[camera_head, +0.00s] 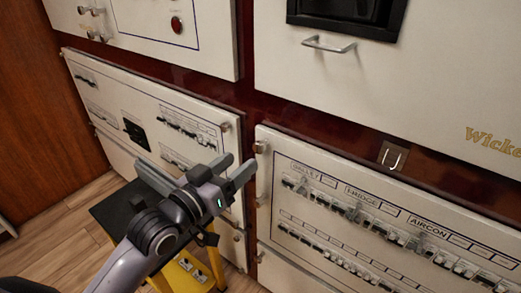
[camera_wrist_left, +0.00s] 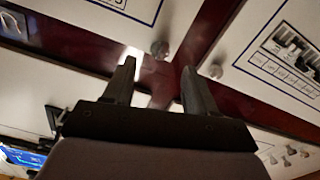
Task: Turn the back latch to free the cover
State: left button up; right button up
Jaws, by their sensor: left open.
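My left gripper (camera_head: 243,162) is open and empty, in front of the dark red strip between two white lower panels. In the left wrist view its two fingers (camera_wrist_left: 158,68) stand apart with nothing between them. A small round metal latch knob (camera_head: 226,127) is at the upper right corner of the left panel (camera_head: 88,88). Another knob (camera_head: 259,148) is at the upper left corner of the right breaker panel (camera_head: 264,180). Two knobs also show near the fingertips in the left wrist view, one (camera_wrist_left: 160,49) and another (camera_wrist_left: 215,70). I cannot tell which is the back latch. My right gripper is out of view.
Rows of breaker switches (camera_head: 354,214) fill the right panel. A U-shaped handle (camera_head: 328,44) sticks out from the upper white panel, and a small hook plate (camera_head: 392,157) sits below it. A yellow-framed stool (camera_head: 215,262) stands below my left arm on the wood floor (camera_head: 45,236).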

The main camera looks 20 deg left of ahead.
aim_at(257, 148)
pick_arm(q)
jog(key=x, duration=0.6)
jog(key=shift+b, duration=0.4)
jog(key=shift+w, duration=0.25)
jog(key=c, duration=1.1)
jog(key=shift+o, duration=0.2)
